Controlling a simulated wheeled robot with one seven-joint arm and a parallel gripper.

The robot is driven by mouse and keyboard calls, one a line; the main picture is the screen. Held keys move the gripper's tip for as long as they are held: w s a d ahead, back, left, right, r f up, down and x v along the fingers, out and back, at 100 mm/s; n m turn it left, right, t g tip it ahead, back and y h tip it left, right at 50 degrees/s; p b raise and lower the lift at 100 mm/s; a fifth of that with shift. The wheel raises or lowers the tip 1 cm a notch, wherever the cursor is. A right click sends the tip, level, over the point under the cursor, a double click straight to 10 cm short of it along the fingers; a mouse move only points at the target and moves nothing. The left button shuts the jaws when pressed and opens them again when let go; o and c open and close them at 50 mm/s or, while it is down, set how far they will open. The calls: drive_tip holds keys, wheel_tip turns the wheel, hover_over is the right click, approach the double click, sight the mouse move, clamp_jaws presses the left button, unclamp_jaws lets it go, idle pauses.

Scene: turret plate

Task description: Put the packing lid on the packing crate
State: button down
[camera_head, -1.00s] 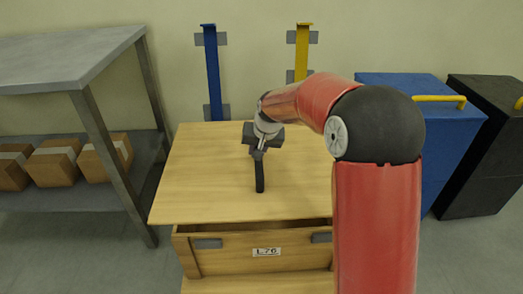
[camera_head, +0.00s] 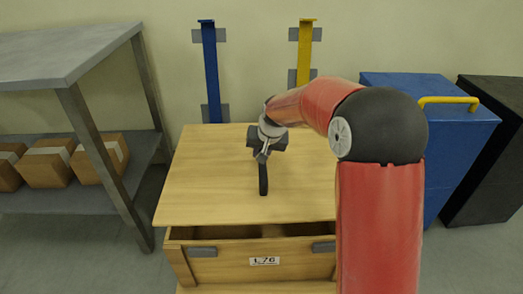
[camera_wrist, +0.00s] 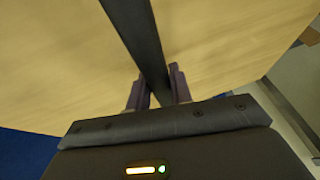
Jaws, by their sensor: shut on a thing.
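The packing lid (camera_head: 210,185) is a flat light-wood panel with a dark bar handle (camera_head: 263,178) at its middle. My gripper (camera_head: 262,158) is shut on that handle. In the wrist view the fingers (camera_wrist: 158,88) close on both sides of the dark handle (camera_wrist: 138,30), with the lid (camera_wrist: 60,60) behind it. The packing crate (camera_head: 225,268) is below the lid, wooden, with grey corner plates and a label reading like "L76". A dark gap shows between the lid's front edge and the crate's front wall. The crate's rear is hidden by the lid, its right side by my arm.
A grey metal shelf (camera_head: 60,55) with several cardboard boxes (camera_head: 100,158) stands close on the left. Blue (camera_head: 211,75) and yellow (camera_head: 304,50) posts are on the wall behind. A blue bin (camera_head: 445,125) and a black bin (camera_head: 500,150) stand on the right.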

wheel_tip(320, 180, down, 7)
drive_tip(key=b, duration=0.5)
idle(0.3)
drive_tip(key=shift+s, duration=0.1)
idle(0.5)
drive_tip(key=shift+f+b, duration=0.3)
drive_tip(key=shift+f, duration=0.2)
idle(0.4)
